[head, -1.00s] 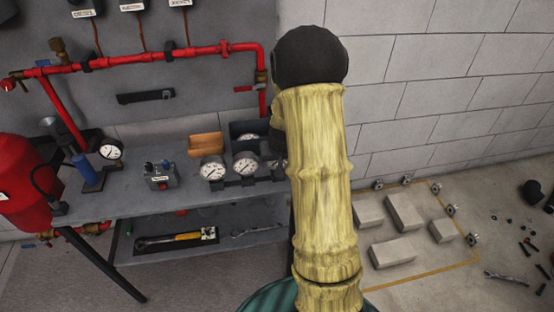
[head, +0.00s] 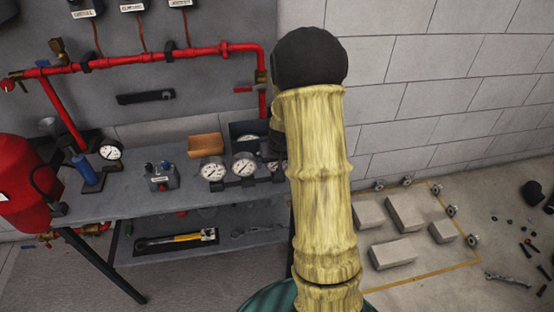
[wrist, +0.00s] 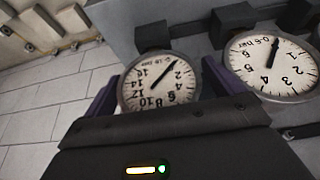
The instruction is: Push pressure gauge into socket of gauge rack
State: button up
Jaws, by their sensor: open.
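In the wrist view, a round white-faced pressure gauge (wrist: 160,82) marked up to 16 appears upside down between the two dark purple fingers of my open gripper (wrist: 158,86). Its lower edge is hidden by the gripper body, and I cannot tell whether the fingers touch it or how deep it sits. A second gauge (wrist: 270,66), marked 0-6 bar, stands to the right, outside the fingers. In the head view, the dark gauge rack (head: 234,184) on the bench bears two visible gauges, one left (head: 212,169) and one right (head: 244,165). My arm hides the rack's right end.
An orange-brown bin (head: 205,146) and a dark bin (head: 240,129) stand behind the rack. A small grey switch box (head: 161,178) and another gauge (head: 111,150) are further left. A red pipe (head: 150,62) runs along the wall.

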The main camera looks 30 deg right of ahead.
jog(key=p+v, duration=0.1)
jog(key=v, duration=1.6)
jog(key=shift+r+p, duration=0.3)
jog(key=shift+p, duration=0.1)
jog(key=shift+a, duration=0.1)
jog(key=s+a+r+n+g+y+p, duration=0.1)
jog(key=s+a+r+n+p, duration=0.2)
jog(key=s+a+p, duration=0.6)
jog(key=s+a, duration=0.3)
jog(key=a, duration=0.1)
jog(key=shift+s+a+r+g, duration=0.25)
jog(key=shift+a+r+g, duration=0.05)
jog(key=shift+g, duration=0.1)
